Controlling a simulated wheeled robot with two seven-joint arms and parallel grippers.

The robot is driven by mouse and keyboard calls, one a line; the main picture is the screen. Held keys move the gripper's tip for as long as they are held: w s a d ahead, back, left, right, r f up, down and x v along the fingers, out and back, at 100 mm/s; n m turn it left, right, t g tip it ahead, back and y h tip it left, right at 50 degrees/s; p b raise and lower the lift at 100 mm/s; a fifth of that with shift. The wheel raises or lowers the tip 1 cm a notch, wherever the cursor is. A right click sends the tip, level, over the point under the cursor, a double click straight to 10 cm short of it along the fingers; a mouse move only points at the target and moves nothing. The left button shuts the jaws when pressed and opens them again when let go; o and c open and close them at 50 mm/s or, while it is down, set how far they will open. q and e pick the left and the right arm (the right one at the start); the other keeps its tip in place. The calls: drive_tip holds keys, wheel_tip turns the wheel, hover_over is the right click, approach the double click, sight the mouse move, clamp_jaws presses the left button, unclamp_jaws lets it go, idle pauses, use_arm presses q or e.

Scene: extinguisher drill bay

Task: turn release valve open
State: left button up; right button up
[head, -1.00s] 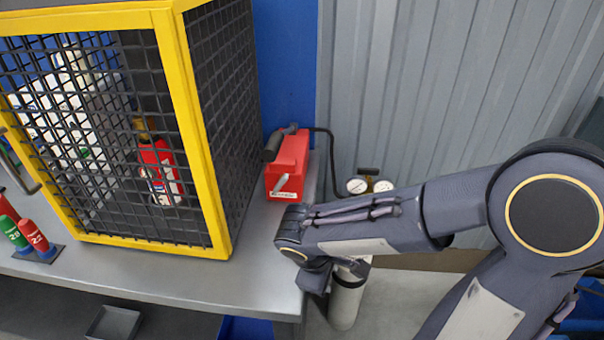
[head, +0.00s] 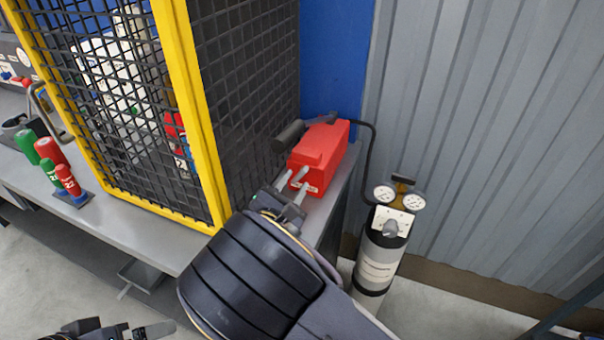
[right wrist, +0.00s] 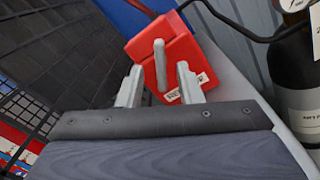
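The release valve is a red box (head: 322,150) with a pale grey lever (head: 300,177) on its front face, at the right end of the bench. In the right wrist view the red box (right wrist: 180,48) and its upright lever (right wrist: 160,62) are close in front. My right gripper (head: 293,190) is open in front of the box. In the right wrist view its fingers (right wrist: 158,85) stand on either side of the lever, with gaps showing on both sides. My left gripper (head: 140,332) is partly cut off at the bottom left edge of the head view.
A yellow-framed mesh cage (head: 190,110) stands on the bench (head: 150,232) just left of the box. A gas cylinder (head: 378,262) with two gauges stands at the right, joined by a black hose (head: 372,150). Green and red pieces (head: 68,182) stand at the left.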

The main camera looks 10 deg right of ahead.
sight(299, 177)
drive_tip(key=shift+x, duration=1.85)
clamp_jaws()
